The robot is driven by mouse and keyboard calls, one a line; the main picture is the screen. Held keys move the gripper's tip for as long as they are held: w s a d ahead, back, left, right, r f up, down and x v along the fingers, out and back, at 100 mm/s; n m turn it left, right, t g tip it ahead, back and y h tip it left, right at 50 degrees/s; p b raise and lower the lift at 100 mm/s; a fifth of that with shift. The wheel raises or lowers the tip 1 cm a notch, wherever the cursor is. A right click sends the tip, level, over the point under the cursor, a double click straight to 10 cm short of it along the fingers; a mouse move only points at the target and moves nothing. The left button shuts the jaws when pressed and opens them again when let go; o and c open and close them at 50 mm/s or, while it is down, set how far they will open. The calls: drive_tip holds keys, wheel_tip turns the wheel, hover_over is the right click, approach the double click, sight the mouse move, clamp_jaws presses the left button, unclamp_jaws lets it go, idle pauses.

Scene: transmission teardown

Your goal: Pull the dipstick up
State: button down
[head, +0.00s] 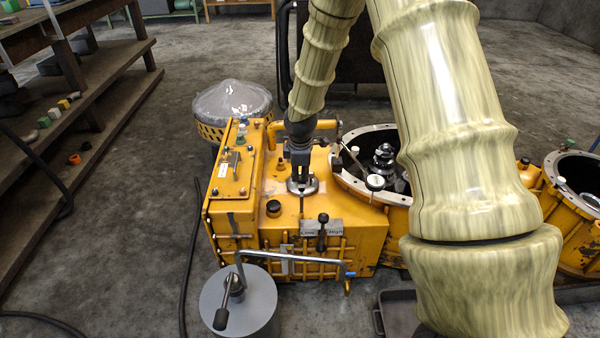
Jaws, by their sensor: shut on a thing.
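The yellow transmission housing (355,225) stands on the floor in the middle of the head view. My gripper (302,180) points down over its top and is shut on the dipstick. The dipstick's round grey metal head (313,188) shows just under the fingertips. A thin dark line shows below the head, against the yellow housing, and looks like the stick. The fingers partly cover the head. I cannot tell how far the stick is out of its hole.
A grey cylinder with a crank handle (258,300) stands in front of the housing. A black-knobbed lever (322,232) rises close to my gripper. Open round bores lie to the right. A wooden shelf (110,80) is at the left. Bare floor lies between shelf and housing.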

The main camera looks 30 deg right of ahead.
drive_tip(key=c, duration=1.5)
unclamp_jaws()
drive_tip(key=shift+c, duration=0.2)
drive_tip(key=shift+r, duration=0.1)
wheel_tip(320, 180, up, 12)
drive_tip(key=s+a, duration=0.1)
drive_tip(key=s, duration=0.1)
drive_tip(key=shift+f, duration=0.25)
drive_tip(key=shift+a, duration=0.1)
